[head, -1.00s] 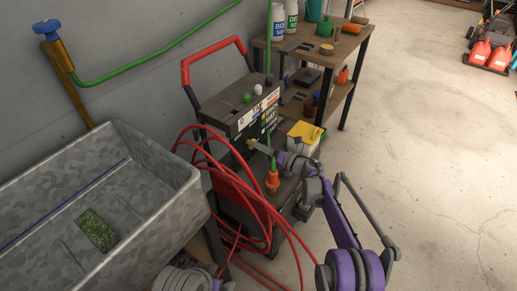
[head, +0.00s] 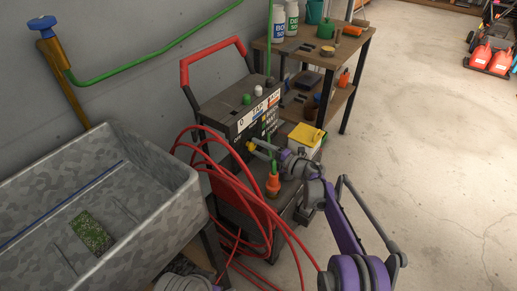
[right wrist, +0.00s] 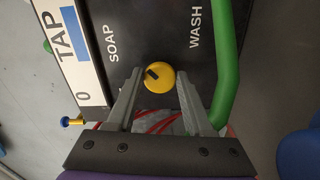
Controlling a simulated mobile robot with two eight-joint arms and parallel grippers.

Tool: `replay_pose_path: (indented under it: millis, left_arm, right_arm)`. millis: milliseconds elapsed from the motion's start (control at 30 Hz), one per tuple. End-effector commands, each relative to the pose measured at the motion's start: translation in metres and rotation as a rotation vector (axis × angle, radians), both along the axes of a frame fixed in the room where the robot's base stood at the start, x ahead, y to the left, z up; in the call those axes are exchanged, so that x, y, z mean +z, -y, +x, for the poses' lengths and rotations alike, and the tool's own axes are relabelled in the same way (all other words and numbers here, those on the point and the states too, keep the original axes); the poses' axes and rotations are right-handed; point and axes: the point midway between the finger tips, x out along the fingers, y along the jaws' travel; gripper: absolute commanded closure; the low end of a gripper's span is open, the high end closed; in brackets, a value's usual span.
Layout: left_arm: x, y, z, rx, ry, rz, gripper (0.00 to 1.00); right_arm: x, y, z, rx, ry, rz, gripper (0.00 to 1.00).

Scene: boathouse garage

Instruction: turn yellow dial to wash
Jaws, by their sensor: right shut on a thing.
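The yellow dial (right wrist: 162,81) sits on the black front panel of the grey machine (head: 226,108). In the right wrist view its dark pointer mark lies at the dial's upper left, on the side of the word SOAP (right wrist: 113,44). The word WASH (right wrist: 195,28) is at upper right. My right gripper (right wrist: 160,82) is shut on the dial, one finger on each side. In the head view the right gripper (head: 252,146) reaches the dial from the right. My left gripper does not show.
A green hose (right wrist: 228,65) runs close beside the right finger. Red hoses (head: 190,150) loop at the machine's left. An orange nozzle (head: 273,184) and yellow-lidded container (head: 303,139) stand near my right arm. A grey sink (head: 150,200) is at left; open floor lies right.

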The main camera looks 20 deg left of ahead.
Motion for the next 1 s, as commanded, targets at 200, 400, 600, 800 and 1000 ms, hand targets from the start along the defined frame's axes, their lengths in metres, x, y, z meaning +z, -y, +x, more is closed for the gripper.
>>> replay_pose_path:
  millis: [200,400,600,800,1000]
  left_arm:
    - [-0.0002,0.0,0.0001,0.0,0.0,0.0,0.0]
    - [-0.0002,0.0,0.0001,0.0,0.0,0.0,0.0]
    - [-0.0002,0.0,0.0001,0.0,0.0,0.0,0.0]
    - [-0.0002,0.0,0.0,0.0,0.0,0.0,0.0]
    - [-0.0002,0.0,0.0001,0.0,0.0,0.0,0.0]
  right_arm:
    - [-0.0006,0.0001,0.0001,-0.001,-0.166,0.061,1.0]
    - [-0.0011,0.0001,-0.0001,-0.001,-0.28,0.102,1.0]
    - [-0.0015,0.0001,-0.0003,-0.001,-0.348,0.127,1.0]
    - [-0.0016,0.0001,-0.0003,-0.001,-0.377,0.138,1.0]
    - [-0.0016,0.0001,-0.0004,-0.001,-0.382,0.14,1.0]
